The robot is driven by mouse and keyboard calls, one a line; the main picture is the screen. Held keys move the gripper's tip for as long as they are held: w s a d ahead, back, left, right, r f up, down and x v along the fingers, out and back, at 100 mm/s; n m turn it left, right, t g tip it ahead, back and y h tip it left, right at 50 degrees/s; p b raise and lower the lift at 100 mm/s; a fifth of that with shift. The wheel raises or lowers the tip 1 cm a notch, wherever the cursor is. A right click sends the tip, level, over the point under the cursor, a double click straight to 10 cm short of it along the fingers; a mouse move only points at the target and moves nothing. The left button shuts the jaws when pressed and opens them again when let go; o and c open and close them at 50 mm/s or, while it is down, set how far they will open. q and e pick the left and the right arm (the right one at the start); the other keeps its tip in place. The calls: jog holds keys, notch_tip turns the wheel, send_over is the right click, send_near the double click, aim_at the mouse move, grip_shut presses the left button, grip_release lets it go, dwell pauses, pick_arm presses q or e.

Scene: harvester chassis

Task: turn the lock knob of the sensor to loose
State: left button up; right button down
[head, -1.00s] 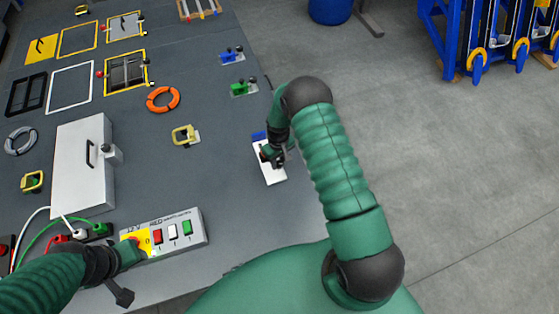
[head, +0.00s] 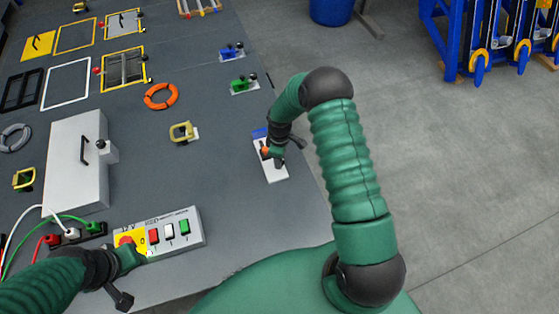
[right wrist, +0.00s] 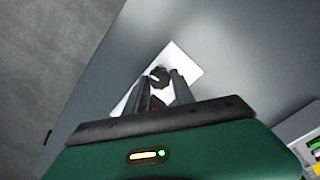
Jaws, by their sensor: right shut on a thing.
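The sensor's white base plate (head: 277,174) lies near the right edge of the grey table, with a blue part (head: 260,133) at its far end. My right gripper (head: 273,157) is over the plate and hides most of the sensor in the head view. In the right wrist view a dark round knob (right wrist: 158,73) with a pale mark sits between the fingertips of my right gripper (right wrist: 162,82), which is shut on it. An orange-red part shows between the fingers below it. My left gripper (head: 137,257) is at the yellow end of the switch box; its fingers are not clear.
The switch box (head: 185,231) has red, white and green switches. A pale cabinet (head: 75,165) stands at the left. A yellow clamp (head: 182,132), an orange ring (head: 161,96) and green and blue fittings lie farther back. The table's right edge is close to my right arm.

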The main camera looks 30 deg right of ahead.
jog(key=n, duration=0.2)
jog(key=shift+d+n+b, duration=0.1)
jog(key=shift+n+b, duration=0.25)
jog(key=shift+n, duration=0.05)
jog(key=n, duration=0.9)
jog(key=shift+r, duration=0.1)
jog(key=n, duration=0.4)
jog(key=c, duration=1.3)
grip_release()
jog(key=shift+c, duration=0.2)
jog(key=shift+o, duration=1.4)
